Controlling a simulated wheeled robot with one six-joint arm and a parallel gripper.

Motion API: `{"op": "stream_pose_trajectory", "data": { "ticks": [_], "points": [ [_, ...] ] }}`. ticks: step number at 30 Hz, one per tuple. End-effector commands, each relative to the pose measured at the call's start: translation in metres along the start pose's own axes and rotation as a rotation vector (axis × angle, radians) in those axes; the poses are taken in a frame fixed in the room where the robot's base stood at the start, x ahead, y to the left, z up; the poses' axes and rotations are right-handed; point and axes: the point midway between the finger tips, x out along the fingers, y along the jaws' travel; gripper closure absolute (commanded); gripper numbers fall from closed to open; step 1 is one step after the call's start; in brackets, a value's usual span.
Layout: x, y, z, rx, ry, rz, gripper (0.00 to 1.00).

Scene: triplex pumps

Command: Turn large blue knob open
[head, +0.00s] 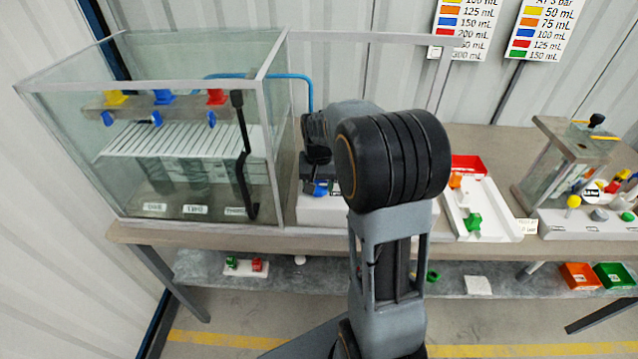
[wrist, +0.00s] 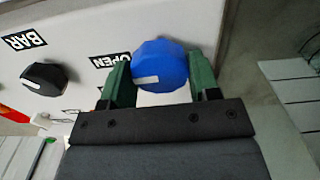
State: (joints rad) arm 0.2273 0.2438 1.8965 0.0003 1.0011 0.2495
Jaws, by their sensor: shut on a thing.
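The large blue knob (wrist: 160,66) sits on a white panel in the wrist view, beside a black label reading OPEN (wrist: 111,60). It has a light mark on its face. My gripper (wrist: 160,82) is shut on the knob, with one green finger against each side of it. In the head view the blue knob (head: 320,188) shows small on the white box (head: 325,212), partly hidden by my arm. My gripper (head: 315,155) there is mostly hidden behind my own arm.
A black knob (wrist: 44,77) and a BAR label (wrist: 24,40) are left on the panel. A glass tank (head: 75,150) stands left on the bench. A white tray (head: 500,218) with coloured parts and a smaller glass tank (head: 560,165) stand right.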

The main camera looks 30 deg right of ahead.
Motion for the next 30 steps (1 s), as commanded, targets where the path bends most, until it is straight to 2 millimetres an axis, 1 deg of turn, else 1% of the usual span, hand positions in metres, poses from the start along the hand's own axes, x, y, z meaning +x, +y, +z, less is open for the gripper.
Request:
{"op": "stream_pose_trajectory", "data": {
  "ticks": [7,20,21,28,30],
  "points": [
    [0.0002,0.0004,0.0004,0.047,-0.002,0.001,0.68],
    [0.0002,0.0005,0.0003,0.056,-0.002,0.001,0.68],
    [0.0002,0.0005,0.0003,0.056,-0.002,0.001,0.42],
    [0.0001,0.0001,0.0002,0.053,-0.001,0.0,0.2],
    [0.0001,0.0,0.0002,0.053,-0.001,0.0,0.19]
  ]
}}
